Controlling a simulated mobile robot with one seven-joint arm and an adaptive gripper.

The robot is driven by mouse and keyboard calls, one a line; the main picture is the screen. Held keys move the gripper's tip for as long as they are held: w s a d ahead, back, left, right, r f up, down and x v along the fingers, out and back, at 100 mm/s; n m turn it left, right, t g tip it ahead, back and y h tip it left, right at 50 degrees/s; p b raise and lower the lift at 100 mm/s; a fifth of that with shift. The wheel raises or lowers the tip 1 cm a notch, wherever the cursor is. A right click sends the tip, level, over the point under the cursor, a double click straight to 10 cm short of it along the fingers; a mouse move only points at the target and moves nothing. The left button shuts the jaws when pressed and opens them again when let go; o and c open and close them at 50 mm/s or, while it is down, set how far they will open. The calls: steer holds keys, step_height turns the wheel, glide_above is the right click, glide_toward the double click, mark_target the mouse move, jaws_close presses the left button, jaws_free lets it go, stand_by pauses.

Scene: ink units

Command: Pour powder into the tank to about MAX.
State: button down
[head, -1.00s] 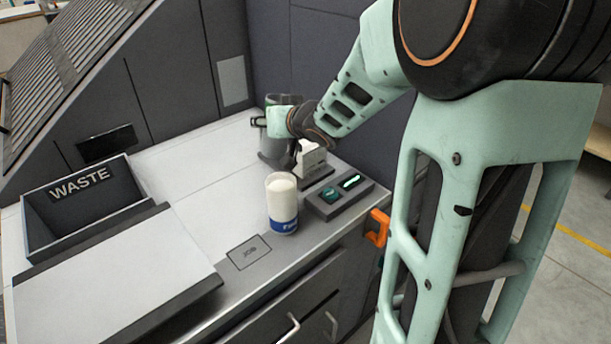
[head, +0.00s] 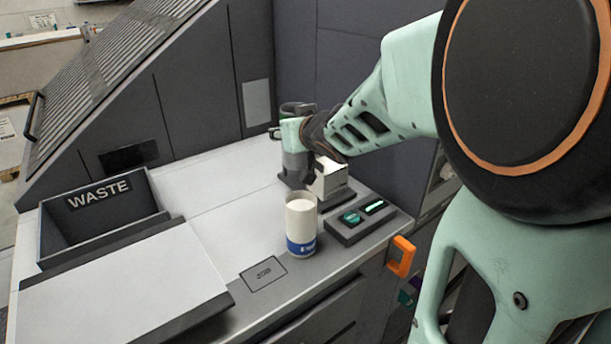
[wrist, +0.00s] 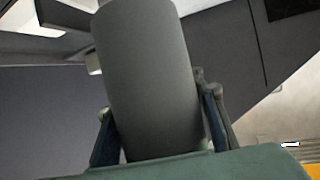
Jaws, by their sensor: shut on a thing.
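My gripper (head: 291,134) is at the back of the counter, shut around a dark grey cylinder (head: 295,165). In the wrist view the plain grey cylinder (wrist: 150,75) fills the space between the two fingers (wrist: 160,140). Its contents are hidden, and I cannot tell if it touches the counter. A clear container (head: 301,222) with white powder-like filling and a blue label stands upright on the counter, nearer than my gripper and apart from it. Its MAX mark cannot be made out. A small white box (head: 333,184) is just right of the grey cylinder.
A control panel (head: 340,229) with green-lit parts lies right of the clear container. An open bin marked WASTE (head: 62,240) is at the left. An orange handle (head: 401,257) is on the counter's front. The counter's middle (head: 215,195) is clear.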

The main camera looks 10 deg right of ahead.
steer(key=a+r, duration=0.1)
steer(key=s+a+r, duration=0.1)
steer(key=a, duration=0.1)
steer(key=s+a+r, duration=0.1)
steer(key=shift+a, duration=0.3)
stand_by(0.3)
steer(key=shift+a+p, duration=0.15)
steer(key=shift+p, duration=0.15)
